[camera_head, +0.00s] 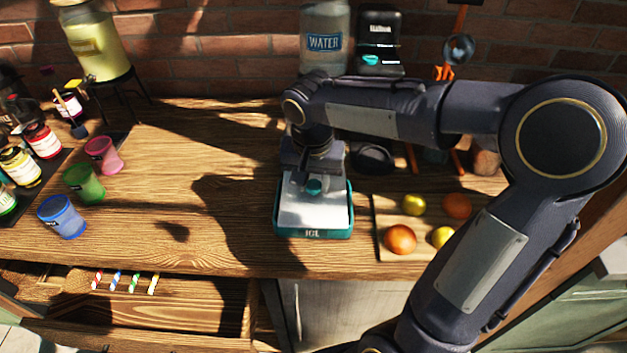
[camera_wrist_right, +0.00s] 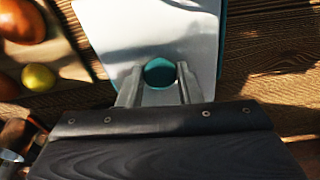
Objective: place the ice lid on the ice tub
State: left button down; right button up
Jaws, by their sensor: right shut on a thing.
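The ice tub (camera_head: 314,233) is a teal box with an "ICE" label, standing on the wooden table below my right arm. The ice lid (camera_head: 300,212) is a pale flat panel with a round teal knob; it lies over the tub's opening, within the teal rim. My right gripper (camera_head: 313,185) is above the lid, shut on its knob. The right wrist view shows the two fingers on either side of the teal knob (camera_wrist_right: 159,72) and the pale lid (camera_wrist_right: 150,30) around it. Part of the lid's far side is hidden by the gripper. My left gripper is out of view.
A cutting board (camera_head: 388,246) with oranges and lemons is right of the tub. Blue (camera_head: 62,217), green (camera_head: 84,183) and pink (camera_head: 104,155) cups stand left. An open drawer (camera_head: 180,312) holds striped straws. The table between cups and tub is clear.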

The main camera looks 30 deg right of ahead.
aim_at(312, 192)
jog(key=shift+f, duration=0.25)
jog(key=shift+f, duration=0.1)
jog(key=o, duration=1)
jog(key=shift+r, duration=0.45)
notch_tip(312, 192, up, 10)
jog(key=s, duration=0.1)
jog(key=s+a+f+n+t+y, duration=0.1)
jog(key=s+f+n, duration=0.1)
jog(key=s, duration=0.3)
jog(key=s+a+f+n+t+y, duration=0.1)
jog(key=s+f+n+t+y, duration=0.1)
jog(key=s+f, duration=0.2)
jog(key=s+a+f+n+t+y, duration=0.1)
jog(key=s+a+f+n, duration=0.1)
jog(key=s, duration=0.5)
jog(key=shift+f+y+p, duration=0.3)
jog(key=shift+f, duration=0.55)
